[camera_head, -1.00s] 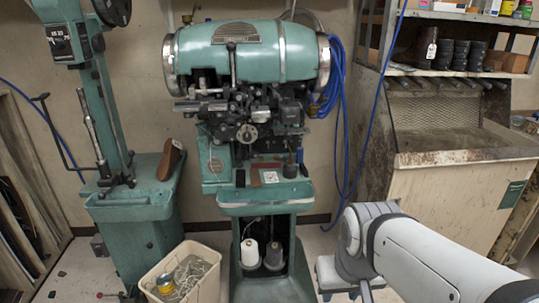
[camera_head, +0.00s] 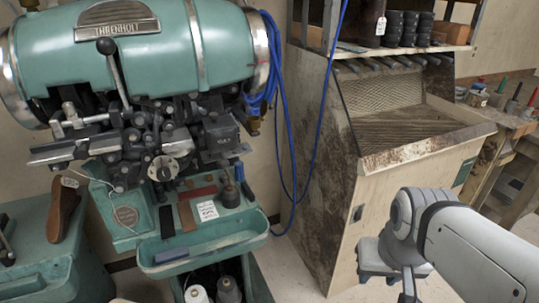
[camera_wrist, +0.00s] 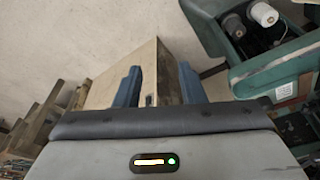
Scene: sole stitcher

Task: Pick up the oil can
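I cannot make out the can in the wrist view.
The stitcher's head (camera_head: 150,45) overhangs the tray. Blue hoses (camera_head: 285,120) hang to its right. A stained cabinet (camera_head: 400,165) stands behind my arm. Thread cones (camera_head: 228,290) sit below the tray; they also show in the wrist view (camera_wrist: 263,14).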

